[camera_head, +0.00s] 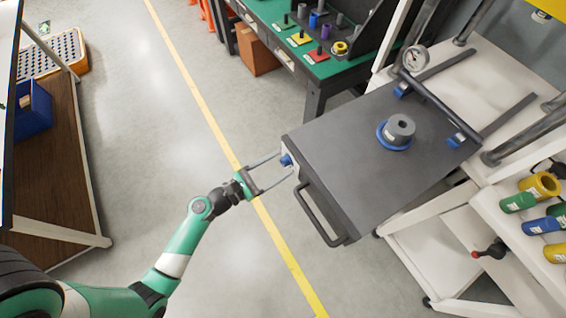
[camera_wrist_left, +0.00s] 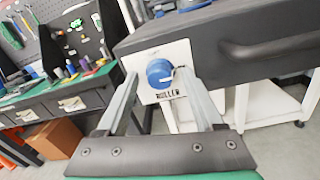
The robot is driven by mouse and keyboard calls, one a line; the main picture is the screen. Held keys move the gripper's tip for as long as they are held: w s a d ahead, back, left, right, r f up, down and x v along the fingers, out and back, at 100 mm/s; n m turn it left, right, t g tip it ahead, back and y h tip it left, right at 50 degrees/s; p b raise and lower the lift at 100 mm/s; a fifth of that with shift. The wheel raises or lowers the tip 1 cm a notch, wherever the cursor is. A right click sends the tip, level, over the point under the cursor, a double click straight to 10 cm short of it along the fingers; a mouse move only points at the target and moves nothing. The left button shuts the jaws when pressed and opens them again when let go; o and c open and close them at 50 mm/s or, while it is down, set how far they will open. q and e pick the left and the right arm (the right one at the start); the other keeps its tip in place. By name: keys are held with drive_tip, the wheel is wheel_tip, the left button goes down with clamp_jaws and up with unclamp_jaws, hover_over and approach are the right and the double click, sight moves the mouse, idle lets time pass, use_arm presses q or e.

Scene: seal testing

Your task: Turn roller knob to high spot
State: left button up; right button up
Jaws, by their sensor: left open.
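The roller knob (camera_wrist_left: 159,72) is a round blue knob on a white plate with a partly covered "ROLLER" label (camera_wrist_left: 168,94), on the end face of a dark grey box. It also shows in the head view as a small blue spot (camera_head: 286,160) at the box's left end. My left gripper (camera_head: 286,164) is open, its two long fingers pointing at the knob. In the left wrist view the knob appears between the fingertips (camera_wrist_left: 156,75); I cannot tell whether they touch it. The knob's pointer is too small to read. My right gripper is not in view.
The grey box (camera_head: 340,150) has a black handle (camera_head: 318,218) just beside the knob plate. A green workbench (camera_head: 280,15) stands behind. The floor around my left arm is clear.

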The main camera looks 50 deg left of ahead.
use_arm(q)
drive_tip(key=shift+c, duration=0.3)
clamp_jaws()
drive_tip(key=shift+m, duration=0.4)
drive_tip(key=m+b, duration=0.2)
drive_tip(key=m, duration=0.1)
drive_tip(key=shift+f, duration=0.15)
drive_tip(key=m+b, duration=0.8)
drive_tip(key=m, duration=0.6)
drive_tip(key=shift+m+h, duration=0.3)
